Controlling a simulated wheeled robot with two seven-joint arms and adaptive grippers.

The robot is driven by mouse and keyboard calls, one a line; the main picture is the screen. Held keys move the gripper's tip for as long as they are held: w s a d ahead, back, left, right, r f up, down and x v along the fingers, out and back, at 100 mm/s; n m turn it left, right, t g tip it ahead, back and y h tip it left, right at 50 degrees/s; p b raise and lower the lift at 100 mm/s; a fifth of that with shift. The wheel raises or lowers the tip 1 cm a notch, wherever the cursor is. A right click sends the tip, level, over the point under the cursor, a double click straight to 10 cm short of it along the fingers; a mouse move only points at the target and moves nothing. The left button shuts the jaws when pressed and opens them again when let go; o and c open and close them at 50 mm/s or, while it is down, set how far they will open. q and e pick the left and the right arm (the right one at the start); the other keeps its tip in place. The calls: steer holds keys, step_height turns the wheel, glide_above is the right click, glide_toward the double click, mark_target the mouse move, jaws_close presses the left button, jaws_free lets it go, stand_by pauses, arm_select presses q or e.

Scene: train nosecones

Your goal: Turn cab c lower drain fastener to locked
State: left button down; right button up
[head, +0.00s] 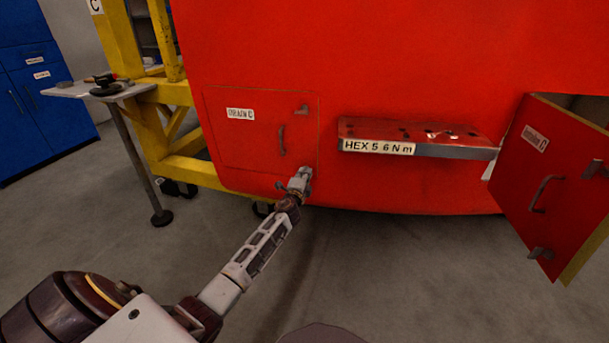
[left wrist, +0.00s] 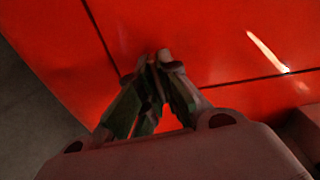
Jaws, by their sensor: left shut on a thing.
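The closed red drain C door (head: 225,140) is on the left of the red nosecone in the head view, with a white label (head: 240,113). Its upper fastener (head: 301,109) is a small grey tab near the top right corner, and a grey handle (head: 282,140) sits below it. My left gripper (head: 300,180) is at the door's lower right corner, shut on the lower drain fastener. In the left wrist view, the fingertips (left wrist: 156,68) close together there at the dark panel seam. The fingers mostly hide the fastener, so its angle cannot be told. My right gripper is not in view.
A red shelf (head: 375,132) labelled HEX 5 6 N m juts out right of the door. Another red door (head: 546,170) hangs open at the far right. A yellow frame (head: 183,172) and a small side table (head: 65,90) stand left. The floor in front is clear.

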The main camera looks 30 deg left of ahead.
arm_select(q)
steer(key=shift+m, duration=0.3)
steer(key=c, duration=1.6)
jaws_free()
steer(key=shift+d, duration=0.1)
steer(key=shift+v, duration=5.95)
steer(key=shift+s, duration=0.1)
